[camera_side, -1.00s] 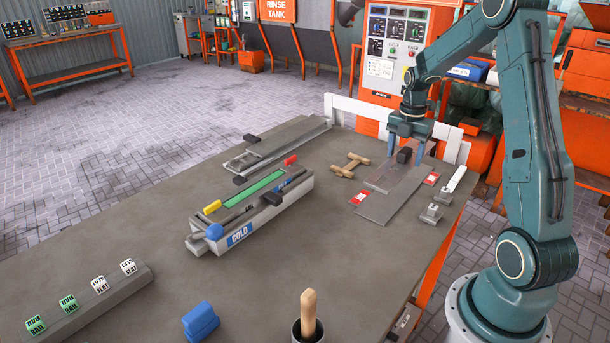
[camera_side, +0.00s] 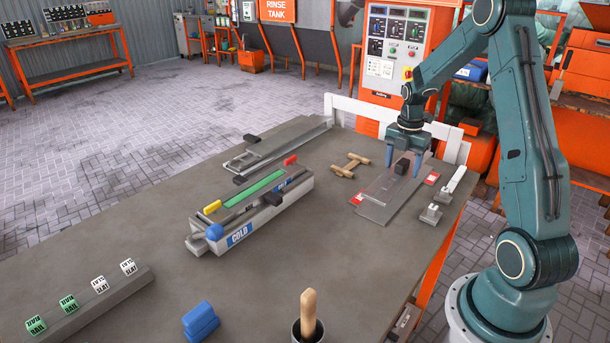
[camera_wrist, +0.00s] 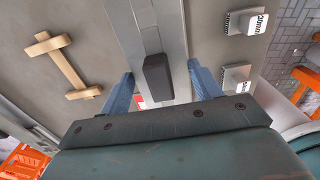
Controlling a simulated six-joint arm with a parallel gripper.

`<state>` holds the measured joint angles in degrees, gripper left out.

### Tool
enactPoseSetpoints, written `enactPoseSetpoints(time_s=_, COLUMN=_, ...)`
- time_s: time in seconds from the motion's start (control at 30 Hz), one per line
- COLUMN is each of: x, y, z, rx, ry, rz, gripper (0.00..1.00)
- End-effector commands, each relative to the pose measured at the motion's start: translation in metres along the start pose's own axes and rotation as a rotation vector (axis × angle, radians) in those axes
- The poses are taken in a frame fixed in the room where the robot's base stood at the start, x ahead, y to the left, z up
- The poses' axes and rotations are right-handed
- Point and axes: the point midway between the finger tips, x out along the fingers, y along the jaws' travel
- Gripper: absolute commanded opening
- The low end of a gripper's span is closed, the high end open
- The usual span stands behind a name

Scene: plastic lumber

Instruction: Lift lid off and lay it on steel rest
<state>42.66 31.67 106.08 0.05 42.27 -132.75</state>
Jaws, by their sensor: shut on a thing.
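I cannot tell whether the lid touches the rest. My gripper (camera_side: 407,153) points down over the handle end, its blue fingers wide apart and shut on the lid's two long edges. In the wrist view my gripper (camera_wrist: 162,74) straddles the lid (camera_wrist: 150,22), with the black handle (camera_wrist: 157,77) between the fingers. The lid's near end is hidden there.
The long box marked COLD (camera_side: 270,212) stands left, with a green strip (camera_side: 254,189) inside its open top. A wooden piece (camera_side: 350,165) lies left of the rest. Small grey blocks (camera_side: 430,213) stand to its right.

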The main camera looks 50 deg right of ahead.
Motion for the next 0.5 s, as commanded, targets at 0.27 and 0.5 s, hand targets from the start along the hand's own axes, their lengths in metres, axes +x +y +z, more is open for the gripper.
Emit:
enactPoseSetpoints(time_s=0.27, x=0.021, y=0.000, z=0.000, rx=0.000, ry=0.000, rz=0.000, gripper=0.22)
enactPoseSetpoints(time_s=0.5, x=0.030, y=0.000, z=0.000, rx=0.000, ry=-0.001, rz=0.001, gripper=0.22)
